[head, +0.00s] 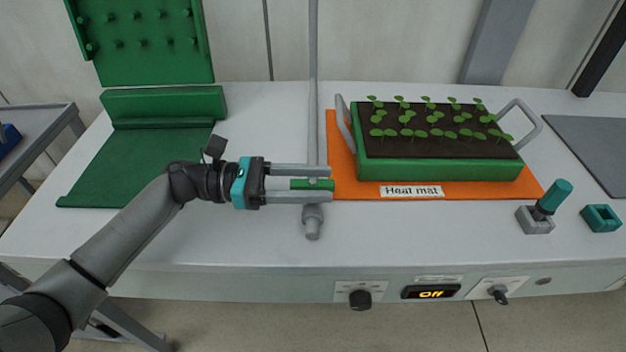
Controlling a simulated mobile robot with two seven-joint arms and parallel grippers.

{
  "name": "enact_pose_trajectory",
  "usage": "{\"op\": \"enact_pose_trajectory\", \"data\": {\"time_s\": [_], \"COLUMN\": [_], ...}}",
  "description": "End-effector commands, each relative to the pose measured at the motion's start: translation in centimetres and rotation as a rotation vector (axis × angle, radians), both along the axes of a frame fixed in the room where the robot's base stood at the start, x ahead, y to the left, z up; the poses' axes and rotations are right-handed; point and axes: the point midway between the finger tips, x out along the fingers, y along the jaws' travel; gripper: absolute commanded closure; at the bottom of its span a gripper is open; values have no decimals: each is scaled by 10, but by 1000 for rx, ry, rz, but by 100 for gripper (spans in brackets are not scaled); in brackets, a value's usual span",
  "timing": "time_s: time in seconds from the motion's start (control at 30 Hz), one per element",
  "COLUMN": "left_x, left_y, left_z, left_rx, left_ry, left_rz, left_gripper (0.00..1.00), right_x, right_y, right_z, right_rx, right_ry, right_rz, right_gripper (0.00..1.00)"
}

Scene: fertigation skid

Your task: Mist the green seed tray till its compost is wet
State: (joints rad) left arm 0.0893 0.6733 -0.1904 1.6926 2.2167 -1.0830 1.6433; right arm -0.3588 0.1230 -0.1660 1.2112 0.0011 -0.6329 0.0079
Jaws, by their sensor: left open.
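The green seed tray (440,171) stands on the orange heat mat (340,186), right of centre. It holds dark brown compost (415,147) with rows of small seedlings; whether the compost is wet I cannot tell. A thin grey vertical pipe (313,80) stands left of the tray and ends in a grey nozzle (312,222). A short green bar (310,184), like a lever, crosses the pipe. My left gripper (330,184) is open, its two fingers on either side of the green bar; contact cannot be told. My right gripper is out of view.
The bench front carries a dark knob (360,299), a display reading "Off" (431,293) and another knob (498,293). A teal-handled piece (553,196) sits in a grey holder, beside a teal holder (602,218). A green mat and pegboard (145,40) are at left.

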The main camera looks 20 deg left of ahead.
Motion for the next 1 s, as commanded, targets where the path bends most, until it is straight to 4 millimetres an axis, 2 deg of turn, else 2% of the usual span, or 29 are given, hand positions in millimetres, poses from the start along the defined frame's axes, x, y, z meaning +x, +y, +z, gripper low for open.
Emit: {"op": "enact_pose_trajectory", "data": {"time_s": [0.23, 0.37, 0.47, 0.8, 1.0], "left_x": [0, -3, -7, -28, -36], "left_y": [1, 11, 27, 106, 136], "left_z": [-1, -1, 0, 0, 0], "left_rx": [2, 3, 4, 2, 2], "left_ry": [1, 3, 5, 3, 1], "left_rz": [1, 1, 3, 3, 2], "left_gripper": [48, 48, 48, 48, 48], "right_x": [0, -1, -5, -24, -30], "right_y": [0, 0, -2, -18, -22], "right_z": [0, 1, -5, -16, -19], "right_rx": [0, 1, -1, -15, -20], "right_ry": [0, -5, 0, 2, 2], "right_rz": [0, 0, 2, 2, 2], "right_gripper": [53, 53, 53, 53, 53]}}
